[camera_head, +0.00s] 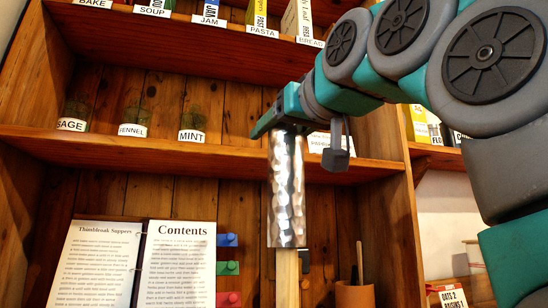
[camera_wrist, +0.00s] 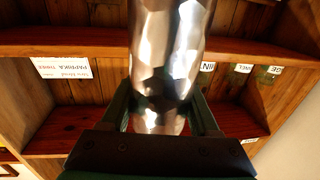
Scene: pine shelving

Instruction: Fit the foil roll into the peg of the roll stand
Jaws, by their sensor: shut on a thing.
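The foil roll (camera_head: 287,190) is a shiny, crinkled silver cylinder, upright in the middle of the head view. My gripper (camera_head: 299,138) is shut on its upper end. In the wrist view the roll (camera_wrist: 167,50) stands between the two fingers of my gripper (camera_wrist: 164,112). A pale wooden post (camera_head: 286,278), which looks like the peg of the roll stand, shows directly below the roll's lower end and in line with it. I cannot tell whether the roll is around the post, above it or in front of it. The stand's base is out of view.
An open book (camera_head: 138,262) stands at lower left, beside coloured pegs or tabs (camera_head: 228,268). A wooden holder (camera_head: 354,294) with utensils stands close right of the post.

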